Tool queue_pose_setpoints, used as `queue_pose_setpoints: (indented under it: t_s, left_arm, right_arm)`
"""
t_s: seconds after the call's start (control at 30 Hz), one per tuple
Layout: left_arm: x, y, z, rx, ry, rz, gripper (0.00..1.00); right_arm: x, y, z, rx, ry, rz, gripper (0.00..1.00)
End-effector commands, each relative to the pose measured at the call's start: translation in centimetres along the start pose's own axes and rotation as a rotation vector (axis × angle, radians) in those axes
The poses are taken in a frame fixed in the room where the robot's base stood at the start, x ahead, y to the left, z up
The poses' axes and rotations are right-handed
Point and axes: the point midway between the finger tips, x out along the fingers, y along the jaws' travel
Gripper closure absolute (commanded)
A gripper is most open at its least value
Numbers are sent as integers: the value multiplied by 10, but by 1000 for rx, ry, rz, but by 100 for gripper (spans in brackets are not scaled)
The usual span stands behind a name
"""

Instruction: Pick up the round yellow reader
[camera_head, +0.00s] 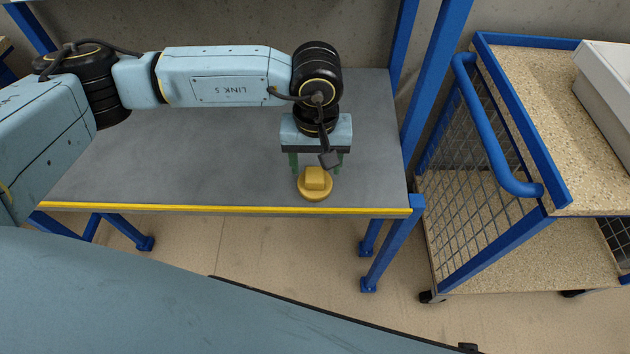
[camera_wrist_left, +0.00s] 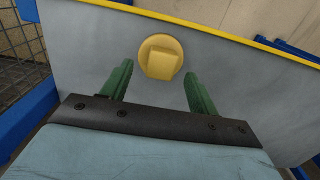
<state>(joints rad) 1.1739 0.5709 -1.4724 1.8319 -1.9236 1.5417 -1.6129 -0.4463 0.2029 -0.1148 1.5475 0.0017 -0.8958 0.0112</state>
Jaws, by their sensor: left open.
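The round yellow reader (camera_head: 314,184) lies on the grey table near its yellow front edge. It is a disc with a raised block on top. It also shows in the left wrist view (camera_wrist_left: 160,58), beyond and between the fingertips. My left gripper (camera_head: 316,162) is just behind the reader in the head view, with its green fingers spread apart. In the left wrist view the left gripper (camera_wrist_left: 158,82) is open with nothing between the fingers. Whether the fingers are above the reader's height or level with it I cannot tell. My right gripper is not in view.
The grey table (camera_head: 220,150) is otherwise clear, with a yellow front edge (camera_head: 200,208) and blue legs. A blue post (camera_head: 432,80) stands at its right. Beyond it is a blue-framed mesh cart (camera_head: 510,130) carrying a white box (camera_head: 610,85).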

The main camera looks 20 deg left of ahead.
Motion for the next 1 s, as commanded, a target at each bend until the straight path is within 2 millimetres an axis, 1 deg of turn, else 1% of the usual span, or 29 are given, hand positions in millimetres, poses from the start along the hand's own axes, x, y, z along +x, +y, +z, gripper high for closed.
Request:
queue_pose_setpoints:
  t_s: [0.03, 0.1, 0.2, 0.3, 0.5, 0.8, 0.9, 1.0]
  left_arm:
    - [11, -2, 0, -3, -3, -1, 40]
    - [22, -2, -1, -2, -3, -2, 40]
    - [32, -2, -1, -1, -2, 0, 40]
    - [36, -2, -1, 0, -1, 0, 40]
    - [35, -2, -1, 0, -1, 0, 40]
    - [35, -2, -1, 0, -1, 1, 79]
    - [35, -2, -1, 0, -1, 1, 91]
    - [35, -2, -1, -1, -1, 1, 91]
  right_arm:
    - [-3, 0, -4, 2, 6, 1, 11]
    - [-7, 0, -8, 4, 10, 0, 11]
    - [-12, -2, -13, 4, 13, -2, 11]
    - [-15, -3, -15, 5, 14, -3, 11]
    - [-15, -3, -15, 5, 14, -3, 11]
    - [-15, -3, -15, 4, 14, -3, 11]
    - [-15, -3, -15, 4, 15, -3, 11]
    - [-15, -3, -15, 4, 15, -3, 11]
